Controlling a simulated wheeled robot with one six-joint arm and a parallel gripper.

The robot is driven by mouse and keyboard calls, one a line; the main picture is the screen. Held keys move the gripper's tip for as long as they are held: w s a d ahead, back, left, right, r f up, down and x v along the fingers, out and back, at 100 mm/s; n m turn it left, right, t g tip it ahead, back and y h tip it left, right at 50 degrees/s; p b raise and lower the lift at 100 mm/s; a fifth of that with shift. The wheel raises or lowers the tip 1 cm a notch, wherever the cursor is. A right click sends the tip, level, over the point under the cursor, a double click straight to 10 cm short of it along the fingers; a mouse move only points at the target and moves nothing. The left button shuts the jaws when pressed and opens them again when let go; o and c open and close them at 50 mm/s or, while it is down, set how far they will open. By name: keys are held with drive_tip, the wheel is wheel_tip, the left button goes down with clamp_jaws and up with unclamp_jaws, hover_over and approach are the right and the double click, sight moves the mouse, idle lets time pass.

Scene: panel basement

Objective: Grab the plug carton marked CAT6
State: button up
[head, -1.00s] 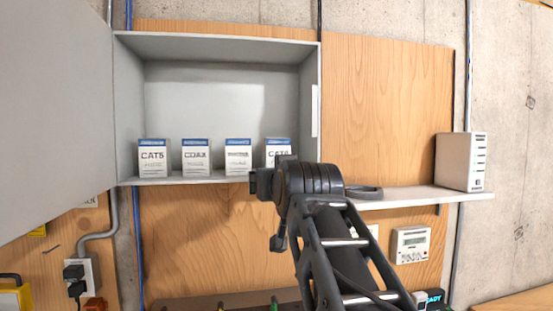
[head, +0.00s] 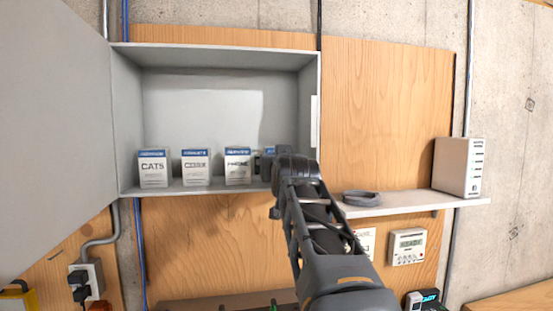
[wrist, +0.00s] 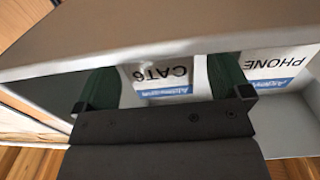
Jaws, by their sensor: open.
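The CAT6 carton (wrist: 168,74) is white with a blue band, and its label reads upside down in the wrist view. In the head view only a bit of its blue top (head: 270,149) shows; my arm hides the rest. It stands at the right end of the open grey cabinet (head: 220,190). My gripper (wrist: 166,88) is open, its dark green-padded fingers either side of the CAT6 carton. The right finger lies between it and the PHONE carton (wrist: 275,72). I cannot tell whether either finger touches the carton.
The CAT5 carton (head: 153,168), COAX carton (head: 196,167) and PHONE carton stand in a row to the left. The cabinet door (head: 50,130) hangs open at left.

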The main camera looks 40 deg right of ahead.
drive_tip(key=shift+p+x, duration=0.45)
drive_tip(key=shift+x, duration=1.05)
drive_tip(key=c, duration=1.1)
drive_tip(key=shift+o, duration=0.2)
drive_tip(key=shift+s+r, duration=0.1)
drive_tip(key=shift+r, duration=0.05)
